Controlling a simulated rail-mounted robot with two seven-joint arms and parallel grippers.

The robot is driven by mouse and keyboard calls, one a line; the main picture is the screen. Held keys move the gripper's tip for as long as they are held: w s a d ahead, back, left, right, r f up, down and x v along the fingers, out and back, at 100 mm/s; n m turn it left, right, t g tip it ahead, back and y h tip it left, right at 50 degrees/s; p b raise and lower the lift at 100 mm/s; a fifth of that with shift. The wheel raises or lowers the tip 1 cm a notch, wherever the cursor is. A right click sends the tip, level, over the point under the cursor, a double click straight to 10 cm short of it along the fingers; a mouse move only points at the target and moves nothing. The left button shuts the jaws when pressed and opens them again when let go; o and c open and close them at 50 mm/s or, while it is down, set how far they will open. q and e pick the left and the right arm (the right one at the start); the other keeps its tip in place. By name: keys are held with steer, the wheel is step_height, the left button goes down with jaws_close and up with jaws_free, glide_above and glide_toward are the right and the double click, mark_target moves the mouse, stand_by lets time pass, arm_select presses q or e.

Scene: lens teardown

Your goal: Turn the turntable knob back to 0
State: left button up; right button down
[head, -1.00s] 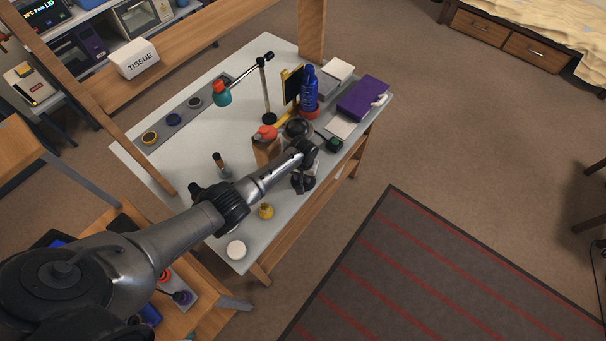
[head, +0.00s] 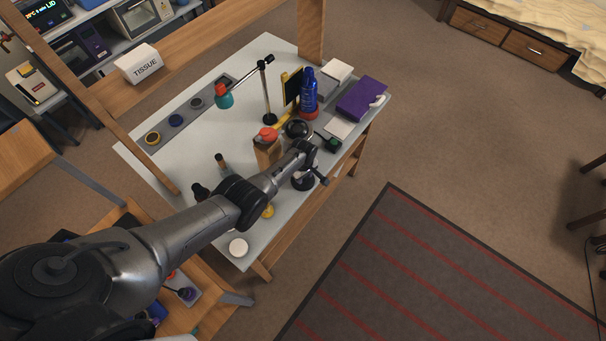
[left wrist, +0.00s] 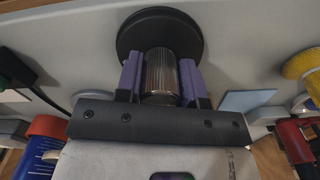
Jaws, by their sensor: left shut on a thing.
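The turntable shows as a dark round base (head: 303,184) near the table's front edge in the head view, partly covered by my arm. In the left wrist view its black disc (left wrist: 132,38) is at the top, with the ribbed metal knob (left wrist: 161,75) in front of it. My left gripper (left wrist: 161,84) is shut on the knob, one purple finger on each side. In the head view the left gripper (head: 312,174) is small and partly hidden by my own wrist. The knob's scale marks cannot be read. My right gripper is not in view.
A white disc (head: 238,247) lies near the front left corner.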

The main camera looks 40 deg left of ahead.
arm_select(q)
steer(key=n, duration=0.4)
steer(key=shift+n, duration=0.8)
steer(key=o, duration=0.9)
steer(key=shift+r, duration=0.1)
